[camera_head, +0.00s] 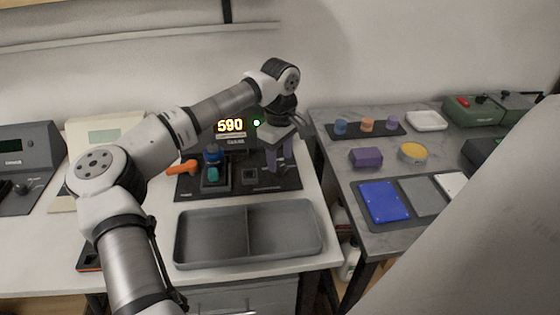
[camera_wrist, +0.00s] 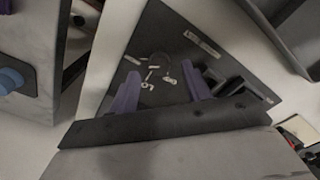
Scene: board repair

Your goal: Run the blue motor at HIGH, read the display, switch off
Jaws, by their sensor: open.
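The display (camera_head: 230,125) is lit and reads 590 in yellow digits, with a green light (camera_head: 257,123) beside it. The blue motor (camera_head: 212,153) stands on the dark board (camera_head: 232,191), left of my gripper. My gripper (camera_head: 278,165) points down over the board's right side. In the wrist view its two purple fingers (camera_wrist: 160,90) are apart with nothing held between them. White markings, one like "LO", show on the board (camera_wrist: 150,35) between the fingers. A dark round shape there is too dim to read as a switch position.
An orange-handled tool (camera_head: 182,168) and a teal part (camera_head: 213,174) are left of my gripper. A grey two-part tray (camera_head: 247,264) is in front of the board. The right table holds a blue plate (camera_head: 384,202), a purple block (camera_head: 366,157) and a yellow round piece (camera_head: 413,153).

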